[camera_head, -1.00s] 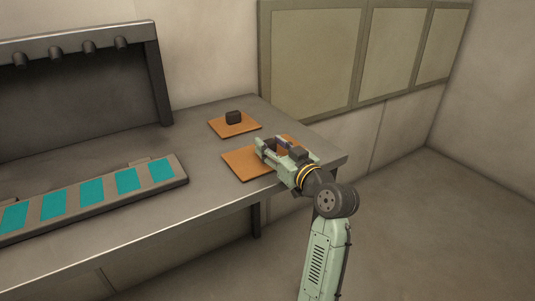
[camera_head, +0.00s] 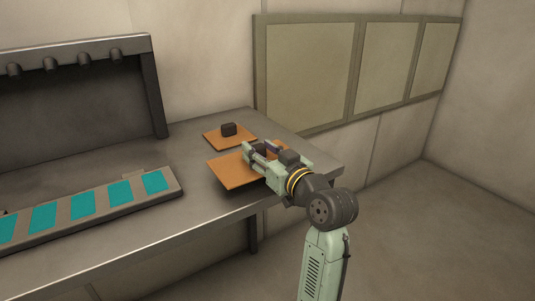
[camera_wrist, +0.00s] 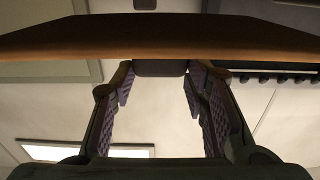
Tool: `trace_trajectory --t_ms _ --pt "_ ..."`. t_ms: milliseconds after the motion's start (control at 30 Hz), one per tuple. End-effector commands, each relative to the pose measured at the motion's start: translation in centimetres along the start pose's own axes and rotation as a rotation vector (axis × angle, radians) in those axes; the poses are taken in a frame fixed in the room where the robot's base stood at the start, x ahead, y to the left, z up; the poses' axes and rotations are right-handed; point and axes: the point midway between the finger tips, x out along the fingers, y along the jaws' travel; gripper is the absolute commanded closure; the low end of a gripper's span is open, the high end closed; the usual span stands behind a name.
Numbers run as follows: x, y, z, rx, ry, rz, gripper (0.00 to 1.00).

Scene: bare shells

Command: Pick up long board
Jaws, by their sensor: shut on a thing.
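The long orange-brown board (camera_head: 232,172) is near the right end of the grey bench, a little above its top, with a dark shadow under its front edge. In the wrist view the board (camera_wrist: 160,36) spans the top of the picture as a wide brown band. A dark block-like handle (camera_wrist: 160,68) on it sits between the fingertips. My gripper (camera_head: 262,150) is shut on this handle, over the board's right part; the fingers (camera_wrist: 160,82) also show in the wrist view. The gripper hides the board's right part in the head view.
A smaller orange board (camera_head: 228,138) with a dark knob (camera_head: 229,129) lies just behind, close to the long board. A strip with teal panels (camera_head: 110,197) lies to the left on the bench (camera_head: 195,205). A dark backboard (camera_head: 75,105) stands at the left. The right-hand floor is clear.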

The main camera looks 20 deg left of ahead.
Motion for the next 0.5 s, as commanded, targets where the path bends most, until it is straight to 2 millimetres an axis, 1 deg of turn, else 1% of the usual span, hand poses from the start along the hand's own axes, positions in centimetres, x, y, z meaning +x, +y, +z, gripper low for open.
trace_trajectory --t_ms 33,100,333,400,500 --pt "-0.8 -1.3 0.1 -0.005 0.004 -0.001 0.90" --pt "-1.9 -3.0 -0.1 -0.006 0.005 -0.001 0.90" --pt "-5.3 -8.5 -0.8 -0.005 0.004 -0.001 0.90" --pt "-5.4 -8.6 -0.3 -0.006 0.006 -0.002 0.90" --pt "-5.7 -9.2 -0.5 -0.005 0.006 -0.004 0.90"
